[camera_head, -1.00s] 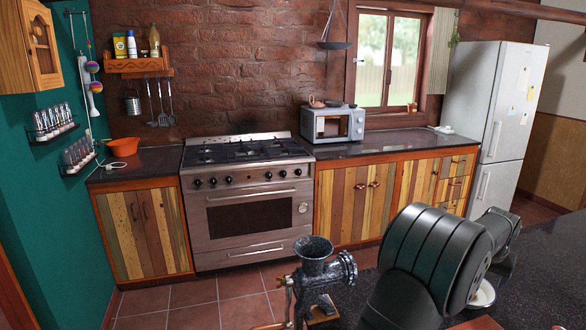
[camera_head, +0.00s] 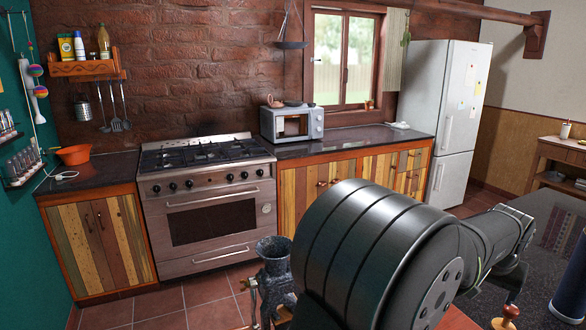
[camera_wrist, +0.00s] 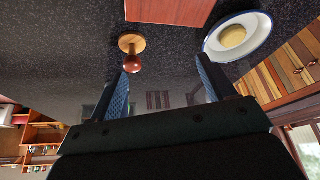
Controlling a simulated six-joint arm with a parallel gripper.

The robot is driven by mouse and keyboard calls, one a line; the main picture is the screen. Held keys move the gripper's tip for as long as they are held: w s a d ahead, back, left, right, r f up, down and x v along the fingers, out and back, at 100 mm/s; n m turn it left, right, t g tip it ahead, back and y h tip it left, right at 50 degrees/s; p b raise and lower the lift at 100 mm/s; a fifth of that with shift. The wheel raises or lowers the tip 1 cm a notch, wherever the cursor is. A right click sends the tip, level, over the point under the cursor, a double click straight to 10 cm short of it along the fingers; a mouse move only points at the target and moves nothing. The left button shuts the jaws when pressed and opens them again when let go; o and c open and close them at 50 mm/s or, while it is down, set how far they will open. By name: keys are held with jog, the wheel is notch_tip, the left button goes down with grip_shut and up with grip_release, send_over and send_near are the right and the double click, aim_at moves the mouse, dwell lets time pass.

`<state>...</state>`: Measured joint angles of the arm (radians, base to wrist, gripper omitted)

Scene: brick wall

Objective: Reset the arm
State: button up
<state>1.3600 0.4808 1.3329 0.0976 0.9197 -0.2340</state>
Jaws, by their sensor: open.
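My gripper (camera_wrist: 163,92) is open and empty in the wrist view. Its two blue-padded fingers stand apart above a dark speckled countertop (camera_wrist: 70,55). In the head view my arm fills the lower right and reaches to the right over the counter. The gripper's fingertips do not show there.
A wooden piece with a red knob (camera_wrist: 131,52) stands ahead of the fingers. Beside it are a white, blue-rimmed bowl (camera_wrist: 208,42) holding something yellowish and a reddish-brown board (camera_wrist: 170,10). A dark meat grinder (camera_head: 275,270) stands beside my arm. A stove (camera_head: 210,200) is behind.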

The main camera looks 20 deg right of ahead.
jog(key=s+a+m, duration=0.2)
jog(key=s+a, duration=0.6)
jog(key=shift+g, duration=0.4)
jog(key=w+f, duration=0.2)
jog(key=w, duration=0.1)
jog(key=w+d+f, duration=0.1)
jog(key=w, duration=0.2)
jog(key=w+d+f, duration=0.1)
jog(key=w+f, duration=0.1)
jog(key=w, duration=0.1)
jog(key=shift+w+f, duration=0.1)
jog(key=shift+f, duration=0.2)
jog(key=s+a+r, duration=0.2)
jog(key=s+r, duration=0.4)
jog(key=s, duration=0.3)
jog(key=w+d+n, duration=0.1)
jog(key=w+d, duration=0.5)
jog(key=d, duration=0.1)
jog(key=shift+w+f+n+t, duration=0.15)
jog(key=shift+w+n+t, duration=0.15)
jog(key=shift+t, duration=0.1)
jog(key=shift+s+a, duration=0.1)
jog(key=shift+a, duration=0.05)
